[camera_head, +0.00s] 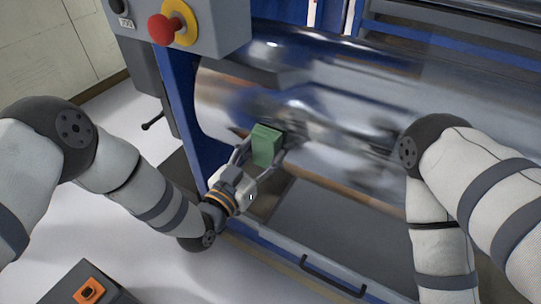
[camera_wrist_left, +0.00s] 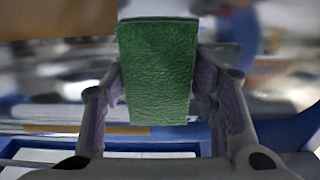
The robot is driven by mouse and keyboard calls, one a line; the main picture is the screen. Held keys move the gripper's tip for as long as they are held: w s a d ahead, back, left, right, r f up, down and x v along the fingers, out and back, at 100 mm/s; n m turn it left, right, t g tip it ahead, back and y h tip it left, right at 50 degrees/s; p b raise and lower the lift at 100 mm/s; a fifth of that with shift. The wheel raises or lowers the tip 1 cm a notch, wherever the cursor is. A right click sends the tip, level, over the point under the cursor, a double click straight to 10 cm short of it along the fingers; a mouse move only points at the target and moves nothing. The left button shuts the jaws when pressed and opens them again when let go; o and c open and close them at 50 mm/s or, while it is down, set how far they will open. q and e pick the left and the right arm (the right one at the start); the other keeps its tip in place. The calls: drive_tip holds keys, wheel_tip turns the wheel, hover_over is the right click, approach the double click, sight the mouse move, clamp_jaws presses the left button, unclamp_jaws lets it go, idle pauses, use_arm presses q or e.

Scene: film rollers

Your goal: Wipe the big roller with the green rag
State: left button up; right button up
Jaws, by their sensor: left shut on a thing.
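The big roller (camera_head: 330,95) is a shiny metal cylinder lying across the blue machine frame, with blurred reflections on it. The green rag (camera_head: 266,145) is a folded block shape at the roller's lower left part. My left gripper (camera_head: 262,162) is shut on the green rag, its fingers on either side of it. In the left wrist view the rag (camera_wrist_left: 157,72) stands between the two fingers (camera_wrist_left: 157,95), with the shiny surface behind it. I cannot tell whether the rag touches the roller. My right arm comes in at the right, but its gripper is not in view.
A grey control box with a red emergency button (camera_head: 161,29) sits at the upper left. The blue machine frame (camera_head: 180,100) borders the roller. A grey panel with a dark handle (camera_head: 333,276) is below it. A dark box with an orange switch (camera_head: 89,291) is at the bottom left.

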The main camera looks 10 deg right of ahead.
use_arm(q)
drive_tip(key=shift+w+a, duration=0.65)
drive_tip(key=shift+a, duration=0.35)
drive_tip(key=shift+r+p+v, duration=0.2)
drive_tip(key=shift+p+v, duration=0.65)
drive_tip(key=shift+v, duration=1.5)
drive_tip(key=shift+s+a+f, duration=0.25)
drive_tip(key=shift+s+a, duration=0.05)
drive_tip(key=shift+s, duration=0.3)
use_arm(e)
drive_tip(key=shift+w+r+t, duration=0.4)
drive_tip(key=shift+w+r, duration=0.65)
drive_tip(key=shift+r, duration=0.05)
use_arm(q)
drive_tip(key=shift+s+a, duration=0.1)
use_arm(e)
drive_tip(key=shift+w, duration=0.1)
use_arm(q)
drive_tip(key=p+v, duration=0.1)
drive_tip(key=v, duration=0.1)
drive_tip(key=shift+s+a, duration=0.25)
drive_tip(key=shift+s, duration=0.05)
use_arm(e)
drive_tip(key=shift+w+r, duration=0.55)
